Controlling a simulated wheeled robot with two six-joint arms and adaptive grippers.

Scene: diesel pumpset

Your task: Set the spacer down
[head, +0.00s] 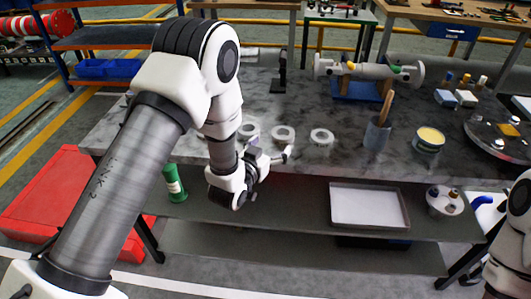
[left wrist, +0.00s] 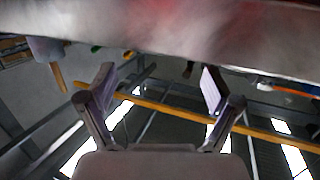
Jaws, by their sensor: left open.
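Three pale rings lie flat in a row near the front edge of the grey worktable (head: 220,80): a left ring (head: 249,131), a middle ring (head: 283,135) and a right ring (head: 321,137). I cannot tell which of them, if any, is the spacer. My left gripper (head: 270,158) is at the table's front edge, just in front of the left and middle rings. In the left wrist view its two fingers (left wrist: 160,88) are spread wide with nothing visible between them. My right arm shows at the right edge, but its gripper is out of view.
On the table stand a cup with a wooden handle (head: 377,132), a yellow-topped tin (head: 429,140) and a pipe piece on a blue stand (head: 357,90). A shallow tray (head: 370,222) and a green bottle (head: 174,183) are on the lower shelf. The table's middle is fairly clear.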

